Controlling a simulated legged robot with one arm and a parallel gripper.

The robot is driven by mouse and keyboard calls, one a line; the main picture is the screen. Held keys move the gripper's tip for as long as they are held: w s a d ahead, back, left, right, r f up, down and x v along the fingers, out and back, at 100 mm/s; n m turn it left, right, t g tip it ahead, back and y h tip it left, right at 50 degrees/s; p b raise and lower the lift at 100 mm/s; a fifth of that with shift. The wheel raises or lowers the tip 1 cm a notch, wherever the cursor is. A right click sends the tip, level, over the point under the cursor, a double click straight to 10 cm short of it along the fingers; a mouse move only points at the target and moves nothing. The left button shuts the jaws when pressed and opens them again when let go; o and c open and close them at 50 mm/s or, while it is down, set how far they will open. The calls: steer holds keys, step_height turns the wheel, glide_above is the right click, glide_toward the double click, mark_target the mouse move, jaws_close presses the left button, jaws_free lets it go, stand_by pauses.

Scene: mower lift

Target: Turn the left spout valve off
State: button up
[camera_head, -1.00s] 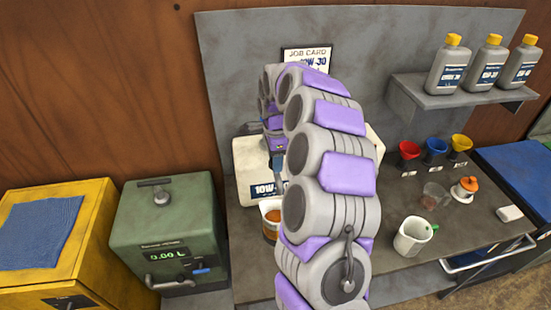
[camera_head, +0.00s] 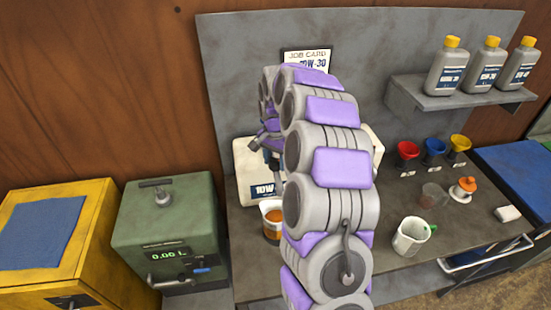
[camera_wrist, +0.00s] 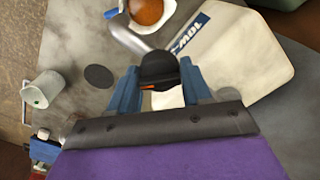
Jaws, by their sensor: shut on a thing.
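A black valve knob (camera_wrist: 158,70) with an orange mark sits at the base of a grey metal spout (camera_wrist: 127,38) in the wrist view. My gripper (camera_wrist: 160,85) is shut on this knob, with one blue finger on each side. The spout runs from the white oil container (camera_wrist: 240,45), which also shows behind my arm in the head view (camera_head: 246,165). A cup of amber oil (camera_wrist: 147,10) is by the spout's outer end; it also stands in front of the container in the head view (camera_head: 272,222). My arm hides the container's right part in the head view.
A white mug (camera_head: 412,236), a clear cup (camera_head: 434,194) and coloured funnels (camera_head: 435,150) stand to the right on the bench. A green tank (camera_head: 168,230) reading 0.00 L and a yellow cabinet (camera_head: 60,240) are at left. Bottles (camera_head: 487,65) stand on a shelf.

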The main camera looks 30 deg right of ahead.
steer(key=n+p, duration=0.1)
steer(key=n, duration=0.3)
steer(key=shift+w+r+n, duration=0.1)
steer(key=shift+r+n, duration=0.05)
steer(key=shift+n, duration=0.15)
steer(key=shift+n+p, duration=0.3)
steer(key=shift+n, duration=1.5)
steer(key=o, duration=1.1)
steer(key=shift+c, duration=0.2)
step_height(320, 180, up, 17)
